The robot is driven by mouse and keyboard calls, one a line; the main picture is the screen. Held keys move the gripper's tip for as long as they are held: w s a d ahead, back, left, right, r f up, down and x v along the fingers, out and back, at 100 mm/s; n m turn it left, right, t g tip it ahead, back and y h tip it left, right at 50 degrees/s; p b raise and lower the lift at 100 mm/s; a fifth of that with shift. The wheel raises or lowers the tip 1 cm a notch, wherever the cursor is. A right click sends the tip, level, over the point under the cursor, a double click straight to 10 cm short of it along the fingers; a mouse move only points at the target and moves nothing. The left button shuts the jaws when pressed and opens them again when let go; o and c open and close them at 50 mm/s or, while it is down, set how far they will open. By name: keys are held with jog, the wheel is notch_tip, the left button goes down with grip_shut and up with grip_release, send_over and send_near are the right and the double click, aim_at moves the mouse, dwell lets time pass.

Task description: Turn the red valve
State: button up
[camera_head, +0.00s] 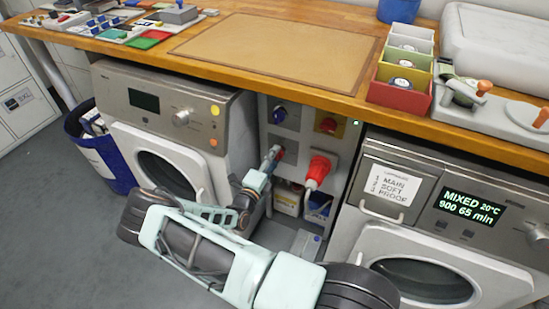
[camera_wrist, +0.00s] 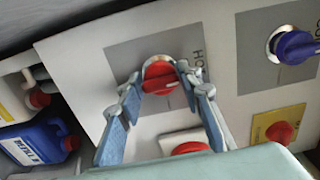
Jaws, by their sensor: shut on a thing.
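The red valve (camera_wrist: 159,77) is a round red knob with a silver collar, set on a grey square of the white panel beside lettering that starts "HO". My gripper (camera_wrist: 159,84) has its blue-grey fingers at both sides of the knob and is shut on it. In the head view my gripper (camera_head: 272,158) reaches the panel between the two washing machines, and the valve is mostly hidden behind the fingers.
A blue knob (camera_wrist: 291,48) and a red knob on a yellow square (camera_wrist: 280,132) share the panel. A red plug (camera_head: 318,170) sticks out right of my gripper. Washing machines (camera_head: 172,120) (camera_head: 440,230) flank the recess; a wooden counter (camera_head: 300,92) overhangs it. Bottles (camera_wrist: 38,140) stand below.

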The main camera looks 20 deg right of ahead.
dwell(0.3)
jog(key=o, duration=1.2)
jog(key=shift+c, duration=0.2)
jog(key=v, duration=1.2)
